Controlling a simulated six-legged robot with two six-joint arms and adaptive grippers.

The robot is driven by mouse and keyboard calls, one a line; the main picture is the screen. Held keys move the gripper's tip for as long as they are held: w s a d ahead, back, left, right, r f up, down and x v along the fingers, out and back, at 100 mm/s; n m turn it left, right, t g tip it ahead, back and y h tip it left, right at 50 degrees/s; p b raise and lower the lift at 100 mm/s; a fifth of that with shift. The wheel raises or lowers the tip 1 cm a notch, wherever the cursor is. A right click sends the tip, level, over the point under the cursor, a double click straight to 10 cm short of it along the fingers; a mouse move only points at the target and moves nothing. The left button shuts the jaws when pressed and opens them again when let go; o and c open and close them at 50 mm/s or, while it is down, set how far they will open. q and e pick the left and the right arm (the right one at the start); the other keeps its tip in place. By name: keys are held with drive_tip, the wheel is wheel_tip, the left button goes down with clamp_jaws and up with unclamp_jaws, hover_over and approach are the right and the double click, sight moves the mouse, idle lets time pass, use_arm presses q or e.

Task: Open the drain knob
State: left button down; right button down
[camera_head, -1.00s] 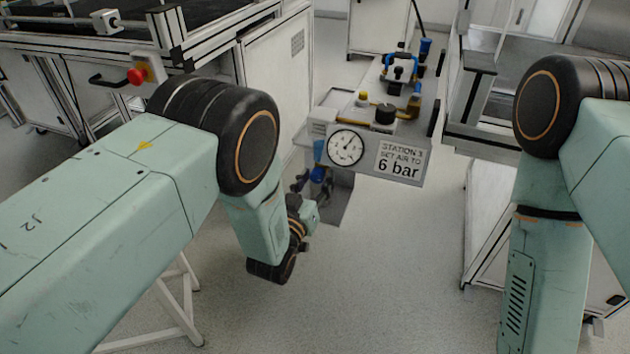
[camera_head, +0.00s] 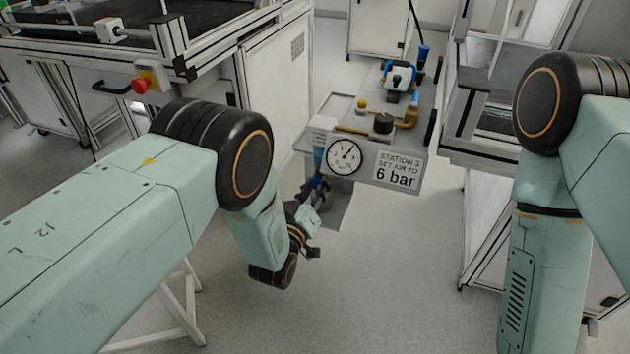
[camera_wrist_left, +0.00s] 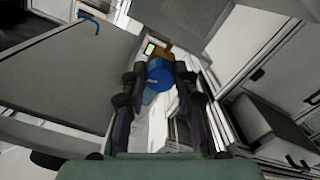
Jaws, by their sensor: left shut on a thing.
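The drain knob is a blue round piece (camera_wrist_left: 159,74) below a brass-coloured fitting in the left wrist view. My left gripper (camera_wrist_left: 160,80) has a dark finger on each side of it and is shut on it. In the head view my left gripper (camera_head: 318,188) is small, below and left of the station's front panel, under a blue cylindrical part (camera_head: 318,156). The knob is mostly hidden by the fingers there, so its turn angle cannot be told. My right arm stands at the right edge; its gripper is out of view.
The station carries a round gauge (camera_head: 344,157) and a sign (camera_head: 397,169) reading "STATION 3 SET AIR TO 6 bar". A black knob (camera_head: 384,123) sits on top. A white cabinet (camera_head: 275,85) stands left, a bench frame (camera_head: 480,155) right. The floor in front is clear.

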use_arm(q)
drive_tip(key=shift+n, duration=0.4)
drive_tip(key=c, duration=1)
unclamp_jaws()
drive_tip(key=v, duration=1.2)
